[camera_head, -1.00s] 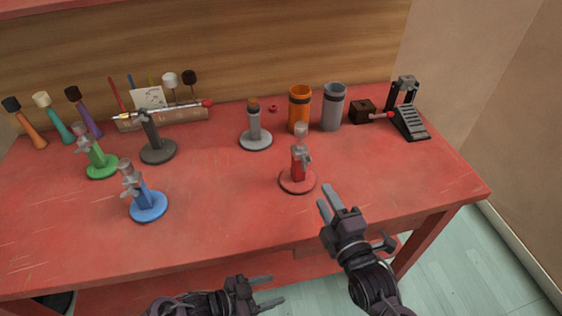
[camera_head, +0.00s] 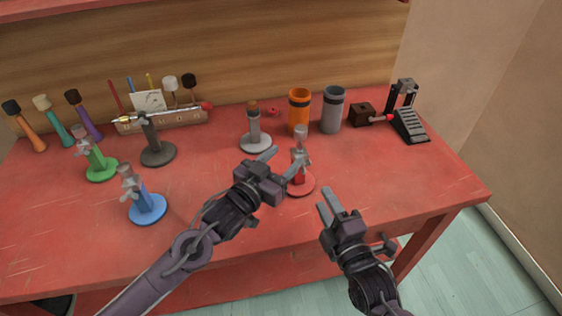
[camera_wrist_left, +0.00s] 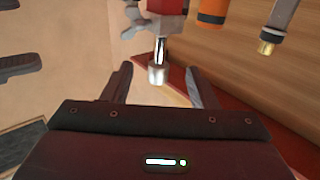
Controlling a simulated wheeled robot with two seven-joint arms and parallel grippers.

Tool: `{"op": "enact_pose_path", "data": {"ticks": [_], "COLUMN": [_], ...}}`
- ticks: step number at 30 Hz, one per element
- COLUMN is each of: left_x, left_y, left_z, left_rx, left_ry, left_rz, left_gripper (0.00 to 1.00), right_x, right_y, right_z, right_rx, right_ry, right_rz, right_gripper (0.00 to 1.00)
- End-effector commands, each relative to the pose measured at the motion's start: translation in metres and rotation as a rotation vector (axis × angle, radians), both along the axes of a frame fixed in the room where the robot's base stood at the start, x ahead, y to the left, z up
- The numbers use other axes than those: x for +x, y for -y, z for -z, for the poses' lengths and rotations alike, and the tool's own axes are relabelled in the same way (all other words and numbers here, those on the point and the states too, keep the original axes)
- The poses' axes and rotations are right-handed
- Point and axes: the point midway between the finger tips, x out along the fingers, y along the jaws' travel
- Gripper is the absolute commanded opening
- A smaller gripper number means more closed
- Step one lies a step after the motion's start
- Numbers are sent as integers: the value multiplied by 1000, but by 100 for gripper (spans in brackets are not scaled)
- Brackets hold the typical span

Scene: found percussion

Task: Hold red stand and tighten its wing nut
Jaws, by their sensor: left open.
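The red stand (camera_head: 302,186) stands upright on the table, a red post on a round red base with a pale clear-looking top. My left gripper (camera_head: 288,158) is open at the left of its post, partly covering it in the head view. In the left wrist view, the red post (camera_wrist_left: 168,6) appears upside down, with its silver rod end (camera_wrist_left: 158,74) between the open fingers and no visible grip on it. The grey wing nut (camera_wrist_left: 134,16) sticks out from the post's side. My right gripper (camera_head: 327,200) is open and empty, in front and right of the base.
A grey stand (camera_head: 255,141) is behind my left gripper. Orange (camera_head: 299,112) and grey (camera_head: 333,112) cups stand behind the red stand. Blue (camera_head: 148,209), green (camera_head: 102,170) and dark (camera_head: 158,153) stands are at left. A pedal (camera_head: 410,125) is at far right.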

Motion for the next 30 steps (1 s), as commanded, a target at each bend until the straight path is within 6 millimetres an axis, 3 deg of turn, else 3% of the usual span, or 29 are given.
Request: {"op": "enact_pose_path", "data": {"ticks": [14, 26, 30], "left_x": [56, 63, 63], "left_y": [33, 38, 38], "left_z": [0, 0, 1], "left_rx": [1, 2, 2], "left_ry": [1, 0, 0], "left_rz": [-2, 0, 0], "left_gripper": [53, 53, 37], "right_x": [0, 0, 0], "right_y": [0, 0, 0], "right_z": [0, 0, 0], "right_rx": [0, 0, 0], "right_ry": [0, 0, 0], "right_rz": [0, 0, 0], "right_gripper": [36, 36, 36]}}
